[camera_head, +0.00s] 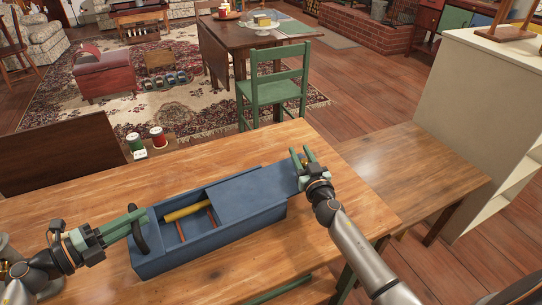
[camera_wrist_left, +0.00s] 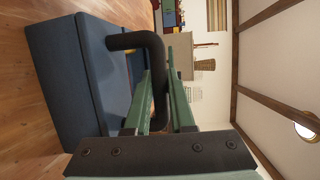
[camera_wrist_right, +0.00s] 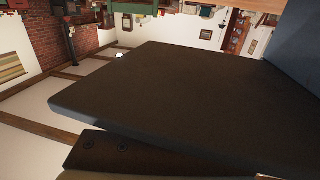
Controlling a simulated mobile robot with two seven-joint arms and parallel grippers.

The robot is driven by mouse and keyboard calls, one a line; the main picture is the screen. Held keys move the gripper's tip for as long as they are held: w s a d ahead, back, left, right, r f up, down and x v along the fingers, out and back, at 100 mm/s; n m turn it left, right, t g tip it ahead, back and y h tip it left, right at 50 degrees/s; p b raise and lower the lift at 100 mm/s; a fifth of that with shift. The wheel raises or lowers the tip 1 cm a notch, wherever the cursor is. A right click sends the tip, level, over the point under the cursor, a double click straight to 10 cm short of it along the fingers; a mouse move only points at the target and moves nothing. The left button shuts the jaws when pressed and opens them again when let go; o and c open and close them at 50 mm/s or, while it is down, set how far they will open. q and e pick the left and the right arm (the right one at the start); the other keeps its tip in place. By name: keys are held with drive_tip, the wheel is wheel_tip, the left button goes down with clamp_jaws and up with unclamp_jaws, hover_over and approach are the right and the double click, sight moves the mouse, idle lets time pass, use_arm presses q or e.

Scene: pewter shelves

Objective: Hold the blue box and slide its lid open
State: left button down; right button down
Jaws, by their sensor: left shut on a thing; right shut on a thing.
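The blue box (camera_head: 215,246) stands on the wooden table. Its blue lid (camera_head: 240,197) covers the right part and sticks out past the right end; the left part is open. Inside show a yellow rod (camera_head: 188,211) and thin orange sticks (camera_head: 211,216). My left gripper (camera_head: 136,222) is shut on the black handle (camera_head: 140,234) at the box's left end; the handle sits between its fingers in the left wrist view (camera_wrist_left: 150,42). My right gripper (camera_head: 302,157) is shut on the lid's right end. The lid fills much of the right wrist view (camera_wrist_right: 190,105) as a dark slab.
A green and a red-and-white can (camera_head: 158,137) stand beyond the table's far edge. A green chair (camera_head: 272,90) is behind the table. A lower wooden surface (camera_head: 415,168) lies to the right, beside a pale shelf unit (camera_head: 480,110). The table's right front is clear.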

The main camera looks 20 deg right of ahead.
use_arm(q)
drive_tip(key=shift+a, duration=0.1)
use_arm(e)
drive_tip(key=shift+f, duration=0.1)
drive_tip(key=c, duration=0.5)
unclamp_jaws()
drive_tip(key=shift+s, duration=0.15)
drive_tip(key=s+a, duration=0.2)
drive_tip(key=s, duration=0.9)
drive_tip(key=shift+s+a, duration=0.15)
drive_tip(key=shift+s, duration=0.15)
use_arm(q)
drive_tip(key=c, duration=0.7)
unclamp_jaws()
drive_tip(key=v, duration=0.7)
drive_tip(key=shift+s+a, duration=0.15)
drive_tip(key=shift+a, duration=0.05)
